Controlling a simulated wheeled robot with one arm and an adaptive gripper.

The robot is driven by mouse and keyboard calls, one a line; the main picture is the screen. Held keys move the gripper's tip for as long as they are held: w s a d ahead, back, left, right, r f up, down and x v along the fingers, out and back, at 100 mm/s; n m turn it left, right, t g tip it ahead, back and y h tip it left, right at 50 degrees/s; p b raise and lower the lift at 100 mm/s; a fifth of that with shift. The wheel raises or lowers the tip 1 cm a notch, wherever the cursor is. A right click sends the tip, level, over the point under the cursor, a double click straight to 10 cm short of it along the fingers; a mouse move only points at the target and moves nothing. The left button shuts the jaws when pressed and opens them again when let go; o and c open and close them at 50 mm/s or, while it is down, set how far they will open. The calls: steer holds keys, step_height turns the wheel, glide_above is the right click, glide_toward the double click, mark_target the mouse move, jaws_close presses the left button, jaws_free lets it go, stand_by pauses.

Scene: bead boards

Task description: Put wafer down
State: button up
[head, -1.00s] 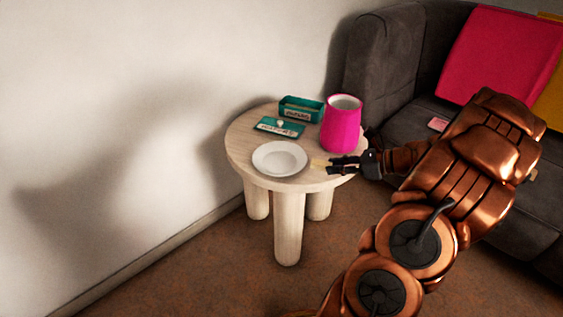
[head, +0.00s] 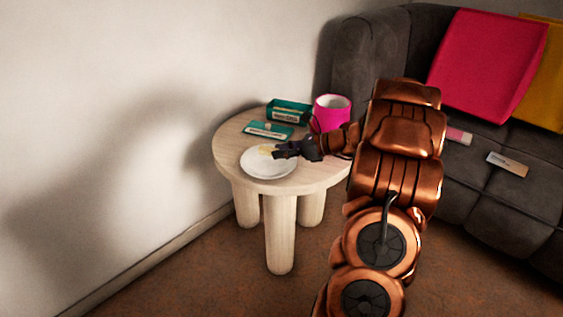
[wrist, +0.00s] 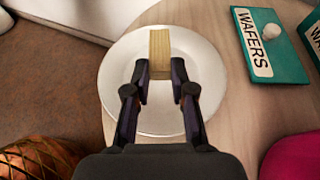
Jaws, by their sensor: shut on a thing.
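The wafer (wrist: 159,52) is a tan, ridged rectangular block. My gripper (wrist: 160,82) is shut on its near end and holds it over the white plate (wrist: 205,105). In the head view the wafer (head: 266,149) shows as a small pale piece at the tips of my dark gripper (head: 277,152), above the plate (head: 254,168). I cannot tell whether the wafer touches the plate.
The plate is on a round wooden table (head: 310,183). Behind it are a green lid (head: 268,130) labelled WAFERS with a white knob, a green box (head: 289,108) and a pink pot (head: 331,112). A grey sofa (head: 480,190) stands at the right.

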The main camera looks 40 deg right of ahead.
mark_target(282, 166)
steer(key=shift+w+a+f+b, duration=0.15)
steer(key=shift+f+b, duration=0.35)
steer(key=shift+f, duration=0.4)
steer(key=shift+w+d+f+b, duration=0.15)
steer(key=shift+f+b, duration=0.35)
steer(key=shift+f, duration=0.4)
steer(key=shift+a+f, duration=0.1)
steer(key=shift+f, duration=0.05)
steer(key=o, duration=0.7)
steer(key=shift+s+r, duration=0.2)
steer(key=shift+r, duration=0.15)
steer(key=p+v, duration=0.4)
steer(key=v, duration=0.6)
steer(key=shift+r, duration=0.1)
steer(key=shift+p+v, duration=0.35)
steer(key=shift+v, duration=0.45)
